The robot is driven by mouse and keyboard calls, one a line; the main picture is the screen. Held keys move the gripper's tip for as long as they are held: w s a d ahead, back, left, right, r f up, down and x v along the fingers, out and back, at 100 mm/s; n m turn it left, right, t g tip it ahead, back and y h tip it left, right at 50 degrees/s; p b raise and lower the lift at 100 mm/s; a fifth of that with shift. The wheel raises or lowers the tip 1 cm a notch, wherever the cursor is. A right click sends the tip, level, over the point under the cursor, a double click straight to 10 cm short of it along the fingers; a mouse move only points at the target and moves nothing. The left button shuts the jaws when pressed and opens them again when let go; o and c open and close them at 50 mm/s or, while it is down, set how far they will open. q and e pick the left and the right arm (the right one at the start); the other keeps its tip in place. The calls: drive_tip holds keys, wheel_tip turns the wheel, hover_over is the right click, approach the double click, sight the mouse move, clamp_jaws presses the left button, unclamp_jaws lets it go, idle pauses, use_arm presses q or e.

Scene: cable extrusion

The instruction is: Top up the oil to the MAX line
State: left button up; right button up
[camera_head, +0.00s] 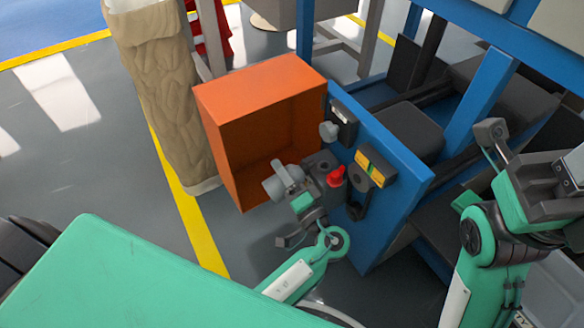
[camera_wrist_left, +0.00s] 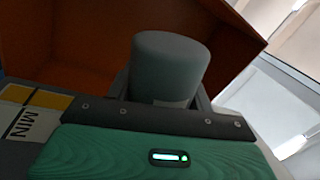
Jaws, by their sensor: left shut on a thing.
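My left gripper (camera_head: 283,178) is shut on a grey cylinder (camera_wrist_left: 168,68), in front of the orange box's opening. In the head view the cylinder (camera_head: 272,188) is partly covered by the gripper. A yellow and green level label (camera_head: 374,166) is on the blue panel (camera_head: 398,178), to the right of the gripper. In the left wrist view a MIN mark (camera_wrist_left: 20,124) shows at the lower left. The MAX line and the oil level cannot be made out. My right gripper (camera_head: 492,133) is at the right, away from the panel; its fingers are unclear.
An orange open box (camera_head: 262,88) adjoins the blue panel's left side. A red part (camera_head: 337,177) sits beside my left wrist. A grey knob (camera_head: 328,131) and a black fitting (camera_head: 357,190) stick out from the panel. Open floor (camera_head: 95,150) lies to the left.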

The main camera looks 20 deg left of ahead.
sight(264, 186)
use_arm(q)
drive_tip(key=shift+s+a+r+p, duration=0.25)
drive_tip(key=shift+s+a+p, duration=0.2)
drive_tip(key=shift+s+a, duration=0.5)
drive_tip(key=shift+s+a+r+p, duration=0.25)
drive_tip(key=shift+s+a+p, duration=0.3)
drive_tip(key=shift+s, duration=0.6)
drive_tip(key=shift+a, duration=0.1)
drive_tip(key=shift+s+a, duration=0.1)
